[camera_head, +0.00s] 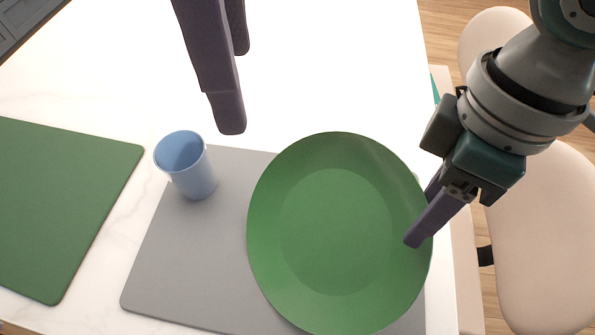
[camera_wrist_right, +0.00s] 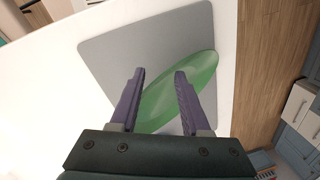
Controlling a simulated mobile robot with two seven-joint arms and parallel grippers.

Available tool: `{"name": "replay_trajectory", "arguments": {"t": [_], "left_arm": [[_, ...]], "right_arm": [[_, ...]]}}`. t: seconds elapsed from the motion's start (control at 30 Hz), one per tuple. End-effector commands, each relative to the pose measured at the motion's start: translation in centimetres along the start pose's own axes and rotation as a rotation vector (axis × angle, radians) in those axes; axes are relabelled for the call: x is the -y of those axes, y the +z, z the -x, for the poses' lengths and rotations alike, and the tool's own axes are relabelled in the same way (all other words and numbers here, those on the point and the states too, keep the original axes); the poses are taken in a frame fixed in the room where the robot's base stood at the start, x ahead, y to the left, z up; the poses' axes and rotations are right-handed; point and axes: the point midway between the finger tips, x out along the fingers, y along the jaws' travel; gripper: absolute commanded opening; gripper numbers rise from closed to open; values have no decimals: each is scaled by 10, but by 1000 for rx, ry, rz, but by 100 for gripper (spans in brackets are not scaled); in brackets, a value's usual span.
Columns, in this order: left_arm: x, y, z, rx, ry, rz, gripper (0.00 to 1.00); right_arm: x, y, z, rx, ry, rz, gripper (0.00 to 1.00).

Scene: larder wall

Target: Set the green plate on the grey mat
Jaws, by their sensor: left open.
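The green plate (camera_head: 335,230) is tilted over the right part of the grey mat (camera_head: 180,265) and hides much of it. In the right wrist view the plate (camera_wrist_right: 180,95) appears as a narrow slanted ellipse above the mat (camera_wrist_right: 120,55). My right gripper (camera_head: 422,215) is at the plate's right rim, one finger over the face, the other partly hidden behind the rim. In the right wrist view its fingers (camera_wrist_right: 160,75) are on either side of the plate and appear to hold it. My left gripper (camera_head: 235,90) is open and empty beyond the mat.
A blue cup (camera_head: 187,165) stands upright at the mat's upper left corner, left of the plate. A green mat (camera_head: 60,205) lies at the left. The white table (camera_head: 330,60) is clear at the back. Pale chairs (camera_head: 545,235) stand beyond its right edge.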

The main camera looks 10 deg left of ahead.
Motion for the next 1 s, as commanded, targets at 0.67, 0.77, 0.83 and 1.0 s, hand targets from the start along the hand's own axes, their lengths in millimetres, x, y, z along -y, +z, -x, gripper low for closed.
{"name": "replay_trajectory", "arguments": {"t": [0.67, 0.77, 0.83, 1.0], "left_arm": [[0, 0, 0, 0, 0, 0, 87], [0, 0, 0, 0, 0, 0, 87], [0, 0, 0, 0, 0, 0, 87], [0, 0, 0, 0, 0, 0, 87]], "right_arm": [[0, 0, 0, 0, 0, 0, 96], [0, -1, 6, -2, 0, 1, 96], [-1, -1, 15, -3, 2, 1, 96], [-1, -1, 52, -5, 4, 0, 96]]}}
